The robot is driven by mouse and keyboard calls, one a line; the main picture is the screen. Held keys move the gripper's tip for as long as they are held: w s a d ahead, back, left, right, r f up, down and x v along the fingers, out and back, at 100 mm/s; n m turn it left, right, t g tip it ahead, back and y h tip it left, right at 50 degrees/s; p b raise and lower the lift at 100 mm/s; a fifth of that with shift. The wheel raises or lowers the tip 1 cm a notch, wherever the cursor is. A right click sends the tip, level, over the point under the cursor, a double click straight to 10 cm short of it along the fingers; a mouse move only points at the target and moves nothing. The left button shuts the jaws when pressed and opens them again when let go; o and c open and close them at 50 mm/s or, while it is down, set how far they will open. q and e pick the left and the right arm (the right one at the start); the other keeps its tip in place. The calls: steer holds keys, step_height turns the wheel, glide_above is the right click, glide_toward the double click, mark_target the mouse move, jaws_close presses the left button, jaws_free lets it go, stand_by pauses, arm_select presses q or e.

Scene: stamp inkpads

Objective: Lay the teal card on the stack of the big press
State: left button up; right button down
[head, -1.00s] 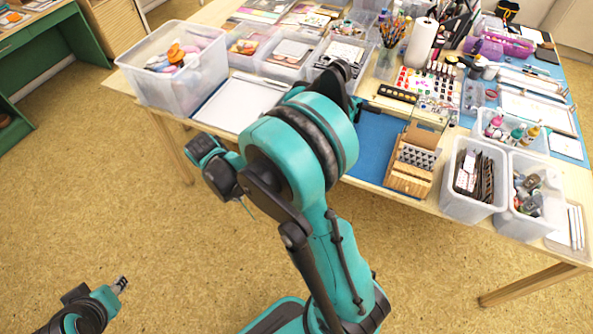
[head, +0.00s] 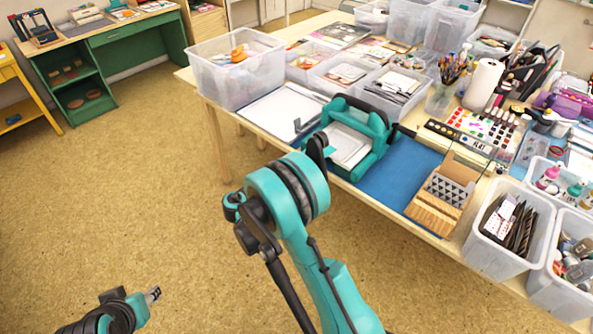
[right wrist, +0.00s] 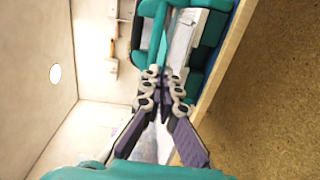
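The big press (head: 378,124), a teal frame with a black-handled lever at its right, stands on the table's near side. A pale, white-topped stack (head: 346,145) lies inside it. My right gripper (head: 322,148) is at the press's left front, largely hidden by my arm. The teal card (head: 329,151) shows as a small piece beside its fingers. My left gripper (head: 153,293) hangs low over the floor, too small to judge.
A white tray (head: 268,120) lies left of the press. A clear bin (head: 225,82) stands at the table's left corner. Clear boxes fill the table behind the press.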

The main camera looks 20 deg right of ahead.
mark_target(317, 149)
steer(key=shift+w+a+r+t+h, duration=0.3)
steer(key=shift+w+r+t+h, duration=0.1)
steer(key=shift+r+t, duration=0.15)
steer(key=x, duration=0.9)
steer(key=shift+d+f, duration=0.2)
steer(key=shift+f, duration=0.05)
steer(key=shift+w+d+f, duration=0.1)
steer(key=shift+d+f, duration=0.05)
steer(key=shift+d, duration=0.1)
steer(key=shift+f, duration=0.65)
steer(key=shift+f, duration=0.25)
steer(key=shift+d, duration=0.1)
